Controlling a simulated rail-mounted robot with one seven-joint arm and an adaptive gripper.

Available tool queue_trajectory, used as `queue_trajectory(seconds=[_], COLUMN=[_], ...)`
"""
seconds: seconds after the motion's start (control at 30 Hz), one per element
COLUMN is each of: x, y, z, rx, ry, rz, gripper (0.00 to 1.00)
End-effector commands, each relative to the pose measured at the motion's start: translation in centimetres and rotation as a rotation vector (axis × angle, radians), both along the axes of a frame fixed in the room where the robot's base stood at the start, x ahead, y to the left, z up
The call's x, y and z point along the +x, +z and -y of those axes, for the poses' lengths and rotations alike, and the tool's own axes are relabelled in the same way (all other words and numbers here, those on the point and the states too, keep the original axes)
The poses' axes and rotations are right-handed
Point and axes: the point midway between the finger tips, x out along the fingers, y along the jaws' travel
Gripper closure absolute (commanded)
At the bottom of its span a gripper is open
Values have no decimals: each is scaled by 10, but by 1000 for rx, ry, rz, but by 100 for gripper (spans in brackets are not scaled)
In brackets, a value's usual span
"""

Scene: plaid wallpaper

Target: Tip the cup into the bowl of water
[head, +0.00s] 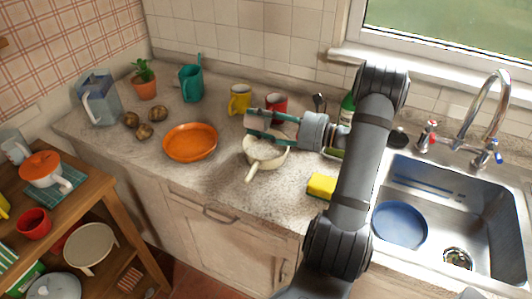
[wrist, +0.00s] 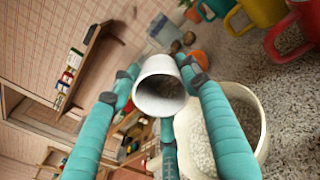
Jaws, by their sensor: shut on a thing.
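My gripper (head: 258,124) has teal fingers and is shut on a white cup (wrist: 154,88). In the wrist view the cup's round mouth faces the camera and its inside looks grey. In the head view a pale bit of the cup shows between the fingers, above a cream pan (head: 268,165) with a handle. The pan also shows in the wrist view (wrist: 253,108), below and right of the cup, with a speckled grey inside. An orange bowl (head: 190,142) sits left of the pan. A blue bowl (head: 400,225) lies in the sink. I cannot tell which vessel holds water.
Yellow (head: 239,99) and red (head: 277,104) mugs stand behind the pan. A yellow sponge (head: 321,186) lies to its right, near the sink (head: 470,207). The counter front is clear.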

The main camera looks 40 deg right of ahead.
Motion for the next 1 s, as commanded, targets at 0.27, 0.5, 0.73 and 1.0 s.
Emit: queue_trajectory(seconds=[0.27,0.5,0.73,1.0], x=[-5,-10,-15,-16], y=[-6,22,70,85], z=[3,4,6,8], rx=[84,153,221,240], ry=[0,1,2,1], rz=[160,299,426,457], gripper=[90,90,90,90])
